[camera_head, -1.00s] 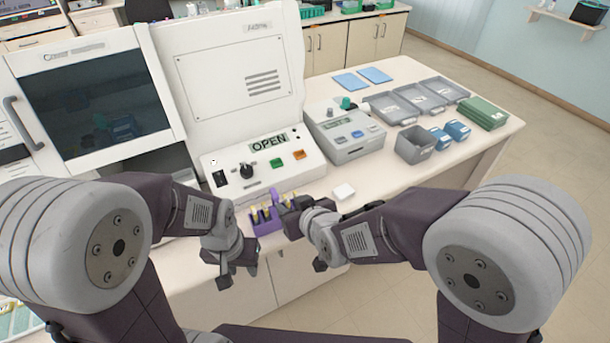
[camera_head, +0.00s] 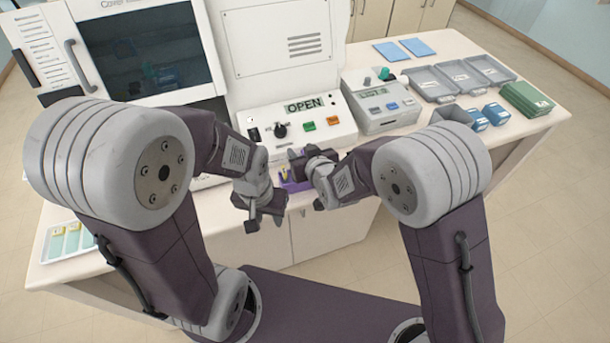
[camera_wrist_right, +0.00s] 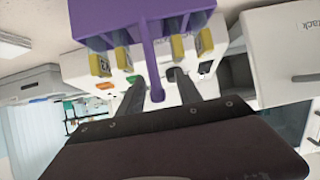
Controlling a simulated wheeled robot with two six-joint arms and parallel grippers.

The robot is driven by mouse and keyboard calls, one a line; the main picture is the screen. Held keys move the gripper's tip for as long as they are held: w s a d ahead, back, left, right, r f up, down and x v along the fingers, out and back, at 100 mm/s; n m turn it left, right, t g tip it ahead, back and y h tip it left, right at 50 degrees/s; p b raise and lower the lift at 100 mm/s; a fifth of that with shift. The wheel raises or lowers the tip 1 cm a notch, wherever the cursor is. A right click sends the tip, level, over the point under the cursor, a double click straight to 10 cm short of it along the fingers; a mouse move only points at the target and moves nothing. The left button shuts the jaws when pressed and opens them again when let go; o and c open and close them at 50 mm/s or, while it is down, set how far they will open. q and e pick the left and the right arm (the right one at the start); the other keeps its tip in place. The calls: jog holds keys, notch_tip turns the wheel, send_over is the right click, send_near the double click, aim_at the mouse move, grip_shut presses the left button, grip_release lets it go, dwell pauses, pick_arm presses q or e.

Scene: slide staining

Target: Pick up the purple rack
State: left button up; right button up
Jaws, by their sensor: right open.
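The purple rack (camera_head: 291,186) stands at the front edge of the counter, below the front panel of the white machine, mostly hidden by my right gripper in the head view. In the right wrist view the rack (camera_wrist_right: 140,22) appears at the top, holding several yellow-ended slides (camera_wrist_right: 178,48). Its thin purple handle (camera_wrist_right: 149,62) runs down between the fingers of my right gripper (camera_wrist_right: 157,80). Those fingers are apart, one on each side of the handle. My left gripper (camera_head: 266,222) is open and empty, in front of the counter edge, left of the rack.
The white machine's panel (camera_head: 300,128) reads OPEN and stands close behind the rack. A smaller grey device (camera_head: 380,105), grey trays (camera_head: 468,75), blue boxes (camera_head: 496,114) and a green stack (camera_head: 527,98) are to the right. A slide tray (camera_head: 70,240) lies at the left.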

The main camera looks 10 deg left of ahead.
jog(key=shift+w+f, duration=0.15)
jog(key=shift+w, duration=0.2)
jog(key=shift+s, duration=0.2)
grip_shut()
jog(key=shift+w, duration=0.1)
dwell(0.8)
